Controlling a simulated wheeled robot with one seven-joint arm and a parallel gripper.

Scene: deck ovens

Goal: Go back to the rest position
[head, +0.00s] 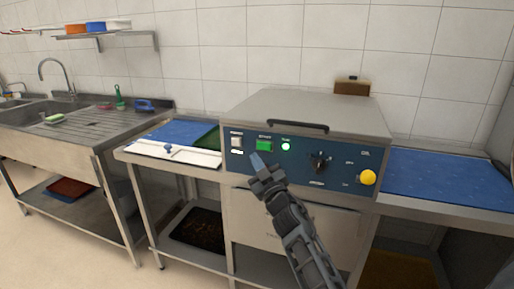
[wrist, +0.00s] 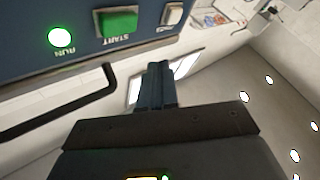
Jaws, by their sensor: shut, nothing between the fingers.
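My gripper (head: 260,163) is shut and empty in the head view. It is in front of the oven's blue control panel (head: 334,165), with its tip just below the green START button (head: 264,145). In the wrist view the closed fingers (wrist: 157,72) point up the picture, with nothing between them. The START button also shows there (wrist: 117,23), upside down. The round RUN light (head: 286,146) glows green, and it glows in the wrist view too (wrist: 61,37). I cannot tell the exact gap between fingertips and panel.
The oven (head: 330,108) has a dark handle (head: 298,126) on its lid, a black knob (head: 319,162) and a yellow button (head: 368,177). A blue mat (head: 440,182) lies on the right counter. A white board (head: 175,152) lies left. A sink (head: 40,110) stands farther left.

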